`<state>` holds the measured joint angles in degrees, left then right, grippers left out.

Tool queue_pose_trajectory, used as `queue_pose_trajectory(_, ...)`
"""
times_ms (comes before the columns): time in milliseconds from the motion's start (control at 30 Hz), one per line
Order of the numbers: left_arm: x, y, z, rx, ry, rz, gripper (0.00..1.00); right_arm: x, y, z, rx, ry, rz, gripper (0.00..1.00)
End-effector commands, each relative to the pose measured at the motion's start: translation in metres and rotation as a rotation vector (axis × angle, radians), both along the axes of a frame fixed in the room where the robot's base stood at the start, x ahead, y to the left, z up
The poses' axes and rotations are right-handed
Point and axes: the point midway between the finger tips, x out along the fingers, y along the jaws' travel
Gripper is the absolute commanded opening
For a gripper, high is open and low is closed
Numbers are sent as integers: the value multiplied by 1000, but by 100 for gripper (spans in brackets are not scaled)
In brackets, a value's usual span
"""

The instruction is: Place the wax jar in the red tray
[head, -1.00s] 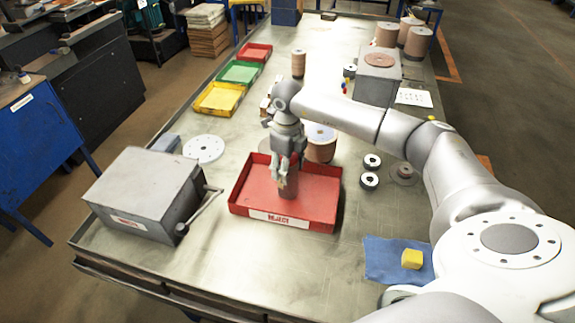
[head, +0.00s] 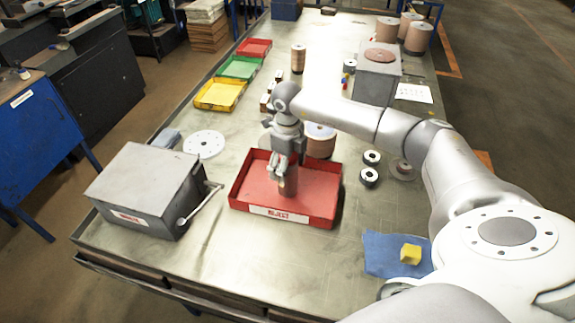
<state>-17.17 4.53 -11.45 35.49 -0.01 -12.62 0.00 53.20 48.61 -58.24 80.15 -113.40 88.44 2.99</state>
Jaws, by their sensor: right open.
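The red tray (head: 318,211), with a white label on its front wall, sits in the middle of the metal table. My right gripper (head: 279,171) is open and points down at the jar's upper part. Its fingers overlap the jar in the picture, so I cannot tell whether they touch it. The gripper hides part of the jar's top. My left gripper is not in view.
A grey metal box with a lever (head: 146,192) stands left of the tray. Green (head: 240,68) and yellow (head: 219,95) trays lie farther back. A large brown roll (head: 320,143) stands just behind the red tray. A yellow block (head: 410,254) rests on a blue cloth (head: 383,252).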

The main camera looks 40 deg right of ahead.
Motion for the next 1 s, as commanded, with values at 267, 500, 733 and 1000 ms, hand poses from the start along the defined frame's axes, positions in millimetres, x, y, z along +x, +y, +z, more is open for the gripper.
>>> queue_pose_trajectory(267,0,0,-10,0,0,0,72,2,0,26,0,-6,0,73)
queue_pose_trajectory(500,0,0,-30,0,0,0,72,2,0,79,-1,-7,0,73)
queue_pose_trajectory(733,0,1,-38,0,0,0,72,1,0,114,1,-4,0,73)
queue_pose_trajectory(1000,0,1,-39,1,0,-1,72,0,0,124,0,-1,0,73)
